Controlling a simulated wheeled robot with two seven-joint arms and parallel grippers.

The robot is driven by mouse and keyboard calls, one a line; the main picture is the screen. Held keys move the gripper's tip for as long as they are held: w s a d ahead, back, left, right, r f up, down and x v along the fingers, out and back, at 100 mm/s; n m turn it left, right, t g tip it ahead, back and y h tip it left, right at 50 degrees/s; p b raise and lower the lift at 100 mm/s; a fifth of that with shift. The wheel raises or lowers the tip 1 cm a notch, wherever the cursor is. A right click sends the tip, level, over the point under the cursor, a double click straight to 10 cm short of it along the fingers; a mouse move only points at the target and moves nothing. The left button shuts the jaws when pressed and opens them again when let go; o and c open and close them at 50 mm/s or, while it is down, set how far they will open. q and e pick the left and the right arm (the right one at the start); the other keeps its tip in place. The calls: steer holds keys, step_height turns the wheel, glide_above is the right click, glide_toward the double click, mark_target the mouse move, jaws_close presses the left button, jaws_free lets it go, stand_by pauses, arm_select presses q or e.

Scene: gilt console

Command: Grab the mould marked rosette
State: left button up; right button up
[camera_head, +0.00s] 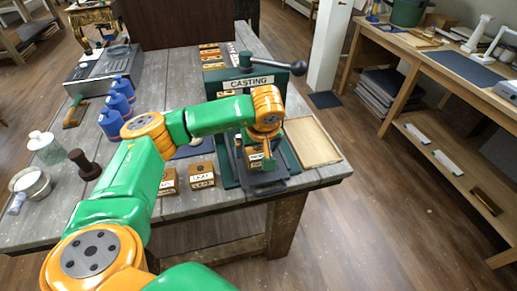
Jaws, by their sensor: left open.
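My left gripper (255,158) points down over the green casting press (225,165) with its CASTING sign. It is open, its dark fingers on either side of a small brown mould block (257,165) on the press's dark plate. I cannot tell whether the fingers touch it. Its white label is too small to read. A brown mould marked LEAF (203,183) sits on the table left of the press. Another labelled mould (169,186) stands beside it, partly hidden by my arm. No label reading rosette is legible. My right gripper is out of view.
A wooden tray (312,142) lies right of the press. The press's ball-ended lever (285,67) sticks out at the back.

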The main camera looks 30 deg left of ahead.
arm_select(q)
steer(key=shift+w+a+f, duration=0.25)
steer(key=shift+w+f, duration=0.4)
steer(key=shift+w, duration=0.05)
steer(key=shift+w+f, duration=0.1)
steer(key=shift+w, duration=0.15)
steer(key=shift+c, duration=0.2)
steer(key=shift+d, duration=0.15)
steer(key=c, duration=0.3)
steer(key=shift+s+r, duration=0.25)
steer(key=shift+s, duration=0.15)
steer(key=c, duration=0.9)
steer(key=shift+w+f, duration=0.1)
steer(key=shift+w, duration=0.05)
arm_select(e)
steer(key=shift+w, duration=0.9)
